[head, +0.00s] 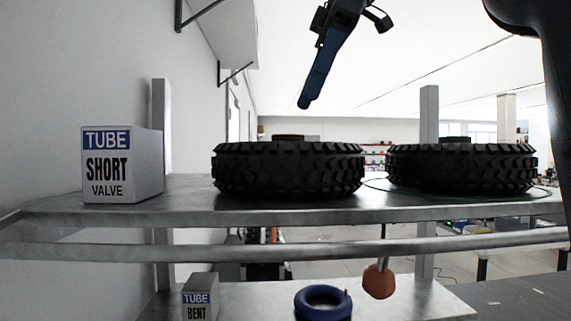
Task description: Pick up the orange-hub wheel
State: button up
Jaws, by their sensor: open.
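Two black knobbly tyred wheels lie flat, side by side, on the metal shelf (115,213). The left wheel (288,170) has a reddish hub top just showing above its tyre, so it looks like the orange-hub wheel. The right wheel (461,168) shows a dark hub top. The view is nearly edge-on, so most of both hubs is hidden. My gripper (306,100), with a long blue finger pointing down and left, is above the left wheel in the picture, apart from it. It is open and holds nothing.
A white box marked "TUBE SHORT VALVE" (122,166) stands left of the wheels. A rail (100,251) runs along the front. Below are a "TUBE BENT" box (199,297), a blue ring (323,303) and an orange knob (378,282). A post (428,120) rises behind, between the wheels.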

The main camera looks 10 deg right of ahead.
jog(key=p+x, duration=0.1)
jog(key=x, duration=0.6)
jog(key=shift+a+f, duration=0.25)
jog(key=shift+a, duration=0.05)
grip_shut()
jog(key=shift+r, duration=0.1)
